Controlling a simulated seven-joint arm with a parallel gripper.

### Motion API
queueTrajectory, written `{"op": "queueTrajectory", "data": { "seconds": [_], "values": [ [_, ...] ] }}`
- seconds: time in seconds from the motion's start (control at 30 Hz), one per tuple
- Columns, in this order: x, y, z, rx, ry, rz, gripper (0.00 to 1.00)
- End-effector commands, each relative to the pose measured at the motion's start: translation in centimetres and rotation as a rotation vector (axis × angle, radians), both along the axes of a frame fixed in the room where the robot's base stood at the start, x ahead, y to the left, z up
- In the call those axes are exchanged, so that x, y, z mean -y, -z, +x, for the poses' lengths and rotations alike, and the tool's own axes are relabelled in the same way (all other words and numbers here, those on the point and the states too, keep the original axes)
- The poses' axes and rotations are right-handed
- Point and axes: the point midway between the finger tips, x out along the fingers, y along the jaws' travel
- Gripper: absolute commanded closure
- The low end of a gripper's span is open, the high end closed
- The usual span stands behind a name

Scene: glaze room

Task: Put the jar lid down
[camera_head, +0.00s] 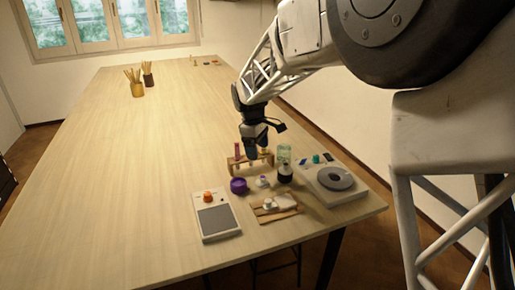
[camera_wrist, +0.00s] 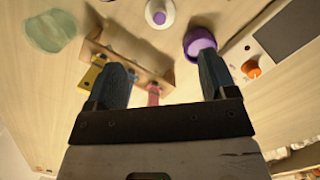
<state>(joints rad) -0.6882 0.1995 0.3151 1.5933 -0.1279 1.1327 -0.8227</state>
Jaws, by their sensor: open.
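My gripper (camera_head: 253,156) is over the wooden rack at the near end of the table. In the wrist view its two fingers (camera_wrist: 165,62) are spread, with nothing held between them. A small white round piece with a purple centre (camera_wrist: 160,14) lies on the table ahead of the fingers; it looks like a lid and also shows in the head view (camera_head: 262,181). A purple round dish or cap (camera_head: 238,186) sits to its left and shows close to one fingertip in the wrist view (camera_wrist: 200,42). I cannot tell for sure which of these is the jar lid.
The wooden rack (camera_head: 236,164) holds red and yellow pieces. A green glass (camera_head: 284,153), a dark bottle (camera_head: 285,174), a grey round-plate device (camera_head: 335,179), a board with a white piece (camera_head: 282,210) and a flat orange-knobbed device (camera_head: 217,220) stand close by.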

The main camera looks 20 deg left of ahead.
Motion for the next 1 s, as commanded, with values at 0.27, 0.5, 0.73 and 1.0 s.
{"op": "queueTrajectory", "data": {
  "seconds": [0.27, 0.5, 0.73, 1.0],
  "values": [
    [0.0, 0.0, 0.0, 0.000, 0.000, 0.000, 0.22],
    [0.2, -0.1, 0.0, 0.001, 0.005, 0.001, 0.22],
    [3.2, -1.6, -0.2, 0.014, 0.067, 0.014, 0.22],
    [11.6, -5.2, -1.6, 0.050, 0.247, 0.048, 0.22]
  ]
}}
